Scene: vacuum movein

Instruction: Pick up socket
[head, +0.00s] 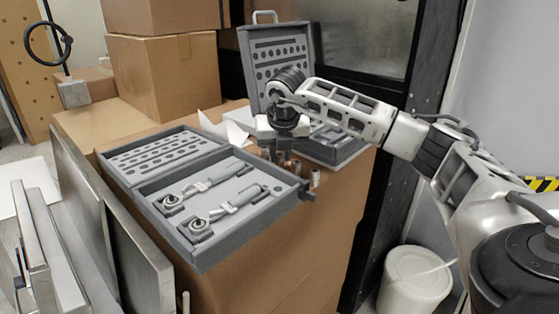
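Several small metal sockets stand on the cardboard top between the two cases; the clearest socket (315,177) is upright near the front case's right corner. Another socket (296,167) stands just left of it, and more sit partly hidden under my gripper. My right gripper (279,153) points down close above or among these sockets. Its fingertips are small and dark against them, so I cannot tell whether it is open or touching one. My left gripper is not in view.
An open grey case (190,232) with two ratchet-like tools lies in front. A second open case (340,150) with a raised lid stands behind my gripper. Cardboard boxes (165,70) are stacked at the back. Metal panels (110,235) lean at left; a white bucket (412,285) stands lower right.

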